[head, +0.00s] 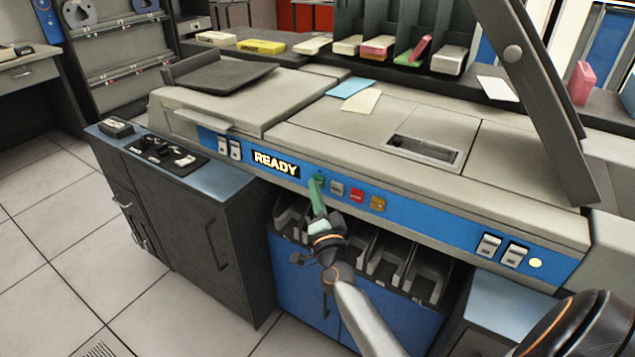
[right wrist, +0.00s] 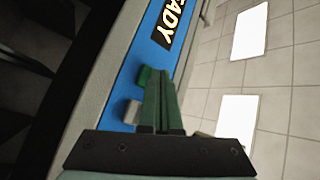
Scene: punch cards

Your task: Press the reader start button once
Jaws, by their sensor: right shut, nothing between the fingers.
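The card reader carries a blue front panel (head: 420,222) with a lit READY sign (head: 276,164). My right gripper (head: 315,181) is shut and empty, its green fingers pointing at the panel just right of the sign. In the right wrist view the green button (right wrist: 143,77) shows just left of the fingertips (right wrist: 160,74). I cannot tell whether they touch it. A grey button (head: 337,188), a red button (head: 357,195) and a yellow button (head: 378,203) follow to the right. My left gripper is not in view.
Card bins (head: 429,273) sit below the panel, near my right gripper. A dark cabinet (head: 190,225) with a blue top stands at left. A dark slanted bar (head: 535,100) rises at right. Card stacks (head: 261,47) lie on the shelf behind. Tiled floor is clear at lower left.

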